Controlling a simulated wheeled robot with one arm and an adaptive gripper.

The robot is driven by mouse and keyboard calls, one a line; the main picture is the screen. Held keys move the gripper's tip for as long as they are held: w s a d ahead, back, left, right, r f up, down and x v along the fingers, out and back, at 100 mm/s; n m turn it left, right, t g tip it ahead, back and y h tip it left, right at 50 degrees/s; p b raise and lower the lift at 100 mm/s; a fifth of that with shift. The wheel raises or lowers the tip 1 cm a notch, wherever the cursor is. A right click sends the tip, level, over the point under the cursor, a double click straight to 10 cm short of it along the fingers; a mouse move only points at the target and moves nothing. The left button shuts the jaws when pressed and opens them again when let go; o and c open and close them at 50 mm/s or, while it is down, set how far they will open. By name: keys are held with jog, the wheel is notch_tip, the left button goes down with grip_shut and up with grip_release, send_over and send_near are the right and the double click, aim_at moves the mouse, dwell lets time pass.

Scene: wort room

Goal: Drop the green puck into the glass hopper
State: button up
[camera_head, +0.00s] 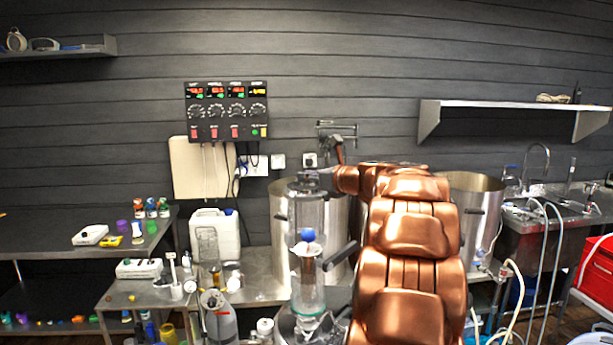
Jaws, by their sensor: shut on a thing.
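The copper arm is mine. It rises through the middle of the view and bends left at its far end. What looks like my dark grey gripper (307,200) is there, in front of a steel kettle. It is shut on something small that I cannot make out. I cannot pick out the green puck in this view. A clear glass vessel (308,292), probably the glass hopper, stands below the gripper. It has a brownish upper part and a blue ball at its top. I cannot tell the gap in depth between gripper and vessel.
Steel kettles (281,235) stand behind my arm. A white jerrycan (215,236) and small lab items crowd the bench at left. A control panel (226,112) hangs on the wall. A sink (560,210) and a red crate (598,268) are at right.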

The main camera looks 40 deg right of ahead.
jog(key=o, duration=0.7)
jog(key=s, duration=0.4)
jog(key=s+r, duration=0.1)
jog(key=s, duration=0.7)
jog(key=shift+a+r, duration=0.25)
jog(key=shift+r, duration=0.15)
jog(key=shift+w, duration=0.1)
